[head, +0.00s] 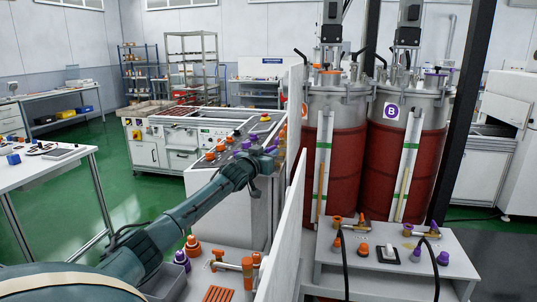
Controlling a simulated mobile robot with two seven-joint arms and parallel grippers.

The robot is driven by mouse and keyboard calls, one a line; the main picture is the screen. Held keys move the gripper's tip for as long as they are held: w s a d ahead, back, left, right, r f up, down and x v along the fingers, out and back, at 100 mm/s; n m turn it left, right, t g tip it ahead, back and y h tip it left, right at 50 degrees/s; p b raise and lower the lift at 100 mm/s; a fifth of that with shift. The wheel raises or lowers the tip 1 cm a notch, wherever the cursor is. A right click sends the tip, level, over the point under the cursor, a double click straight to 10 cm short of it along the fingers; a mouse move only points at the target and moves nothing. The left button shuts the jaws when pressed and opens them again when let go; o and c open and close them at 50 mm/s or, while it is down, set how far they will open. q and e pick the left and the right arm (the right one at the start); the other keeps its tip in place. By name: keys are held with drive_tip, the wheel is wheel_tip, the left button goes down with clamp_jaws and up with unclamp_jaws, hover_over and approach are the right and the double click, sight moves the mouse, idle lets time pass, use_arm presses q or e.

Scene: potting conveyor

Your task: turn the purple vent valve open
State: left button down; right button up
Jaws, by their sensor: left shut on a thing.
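My left arm reaches up and right across the picture. Its gripper (264,164) is at the right end of the white control panel (217,136), beside the partition. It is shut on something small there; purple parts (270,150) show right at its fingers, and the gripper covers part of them. I take the held thing to be the purple vent valve, but it is too small to tell how far it is turned. Other purple knobs (246,145) sit just left of the gripper. My right gripper is not in view.
Orange knobs (210,155) line the panel close to the gripper. A tall white partition (286,210) stands just right of it. Beyond are two red tanks (338,155) and a white bench (393,272) with orange and purple fittings. Green floor (150,203) is clear at left.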

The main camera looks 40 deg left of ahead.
use_arm(q)
drive_tip(key=shift+r, duration=0.25)
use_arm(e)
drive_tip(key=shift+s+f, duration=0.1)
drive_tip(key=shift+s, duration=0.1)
use_arm(q)
drive_tip(key=c, duration=1.6)
unclamp_jaws()
drive_tip(key=shift+c, duration=0.2)
drive_tip(key=o, duration=0.6)
drive_tip(key=shift+w+f, duration=0.1)
drive_tip(key=shift+f, duration=0.15)
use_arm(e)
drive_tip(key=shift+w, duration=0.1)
use_arm(q)
drive_tip(key=shift+s+d+f, duration=0.1)
drive_tip(key=shift+s+f, duration=0.05)
drive_tip(key=shift+s, duration=0.25)
drive_tip(key=b+v, duration=0.3)
drive_tip(key=v, duration=0.9)
drive_tip(key=shift+s+b, duration=0.25)
drive_tip(key=shift+b, duration=0.1)
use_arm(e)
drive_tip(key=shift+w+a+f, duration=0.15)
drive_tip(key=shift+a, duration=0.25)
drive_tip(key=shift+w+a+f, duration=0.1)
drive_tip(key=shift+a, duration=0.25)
